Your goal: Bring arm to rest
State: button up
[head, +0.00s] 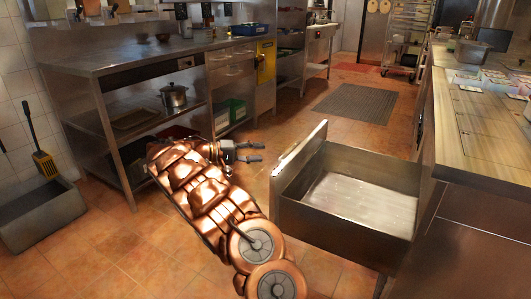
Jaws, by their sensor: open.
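My arm stretches forward from the bottom middle over the tiled floor, copper-coloured and bent. My gripper (254,152) is at its far end, with its two fingers apart and nothing between them. It points to the right, left of an open metal drawer (297,147) and apart from it. The drawer is pulled out from the right-hand counter, and its visible inside looks empty.
A steel worktable (150,55) with a lower shelf and a pot (173,95) stands on the left. A grey bin (40,215) sits at the far left. A wooden-topped counter (470,130) lines the right. Floor around the dark mat (357,102) is clear.

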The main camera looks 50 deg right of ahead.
jog(key=shift+w+a, duration=0.1)
jog(key=shift+a, duration=0.05)
dwell(0.5)
jog(key=s+a+r+n+t+y+p, duration=0.1)
jog(key=s+a+r+p, duration=0.35)
jog(key=r, duration=0.25)
jog(key=s+a+r+n+t+y+p, duration=0.1)
jog(key=s+a+r+y+p, duration=0.15)
jog(key=a+r+p, duration=0.3)
jog(key=s+a+r+y+p, duration=0.1)
jog(key=s+a+r+p, duration=0.4)
jog(key=r, duration=0.3)
jog(key=s+a+r+n+t+y+p, duration=0.2)
jog(key=s+a+p, duration=0.4)
jog(key=a, duration=0.5)
jog(key=s+a+r+n+t+y+p, duration=0.2)
jog(key=s+a+p, duration=0.3)
jog(key=a, duration=0.5)
jog(key=s+a+r+n+t+y+p, duration=0.2)
jog(key=s+a+p, duration=0.4)
jog(key=a, duration=0.5)
notch_tip(320, 180, up, 2)
jog(key=shift+s+a+r+n+y+p, duration=0.1)
jog(key=shift+s+a+n+y+p, duration=0.4)
jog(key=shift+y, duration=0.75)
jog(key=shift+w+d, duration=0.15)
jog(key=shift+w, duration=0.05)
